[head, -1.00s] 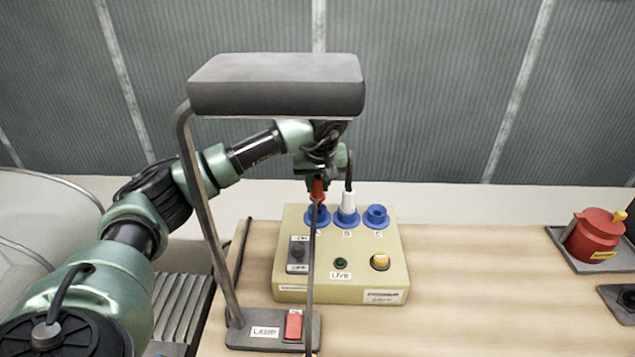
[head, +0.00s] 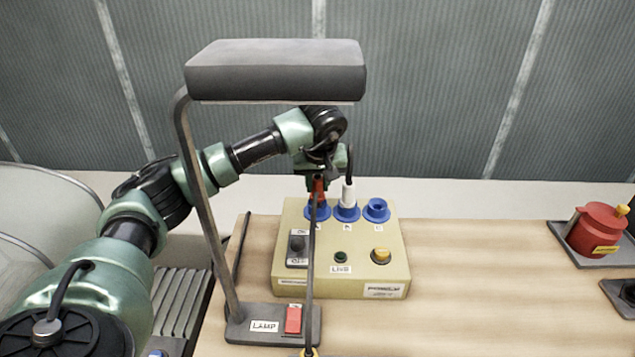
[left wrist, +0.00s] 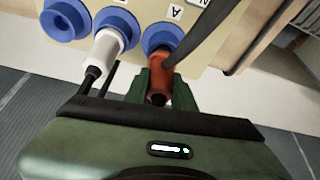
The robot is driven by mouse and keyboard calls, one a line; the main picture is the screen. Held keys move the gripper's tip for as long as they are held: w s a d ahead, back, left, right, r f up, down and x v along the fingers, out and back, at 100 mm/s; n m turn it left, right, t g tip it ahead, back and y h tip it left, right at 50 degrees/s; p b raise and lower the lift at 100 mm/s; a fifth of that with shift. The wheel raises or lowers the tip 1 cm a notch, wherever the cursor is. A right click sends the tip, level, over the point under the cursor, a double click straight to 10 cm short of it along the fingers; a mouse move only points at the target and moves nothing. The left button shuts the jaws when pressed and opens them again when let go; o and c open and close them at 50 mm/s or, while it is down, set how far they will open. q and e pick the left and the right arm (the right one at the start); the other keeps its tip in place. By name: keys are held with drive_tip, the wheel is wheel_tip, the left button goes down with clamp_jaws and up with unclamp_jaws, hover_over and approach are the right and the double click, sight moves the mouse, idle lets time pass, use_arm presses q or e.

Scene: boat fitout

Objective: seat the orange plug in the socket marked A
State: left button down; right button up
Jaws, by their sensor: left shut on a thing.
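The orange plug (head: 318,188) is in my left gripper (head: 317,177), which is shut on it. It also shows in the left wrist view (left wrist: 162,70), between the fingers (left wrist: 160,85). The plug's front end is at the blue socket marked A (left wrist: 162,35), the leftmost socket (head: 317,213) in the head view. It overlaps the socket's ring; I cannot tell how deep it sits. A dark cable (left wrist: 205,35) crosses in front of the socket. My right gripper is not in view.
A white plug (head: 348,192) stands in the middle socket, close beside my gripper. The third socket (head: 376,210) is empty. The beige box (head: 340,287) carries switches. A lamp (head: 275,75) overhangs my wrist. A red pot-like object (head: 597,230) is at right; the bench between is clear.

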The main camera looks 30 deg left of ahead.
use_arm(q)
drive_tip(key=shift+f+b, duration=0.4)
drive_tip(key=shift+f, duration=0.35)
drive_tip(key=c, duration=1.1)
unclamp_jaws()
drive_tip(key=b+v, duration=0.1)
drive_tip(key=v, duration=0.6)
drive_tip(key=shift+b, duration=0.3)
drive_tip(key=shift+s+d+r, duration=0.1)
drive_tip(key=shift+s+r, duration=0.05)
drive_tip(key=shift+r, duration=0.25)
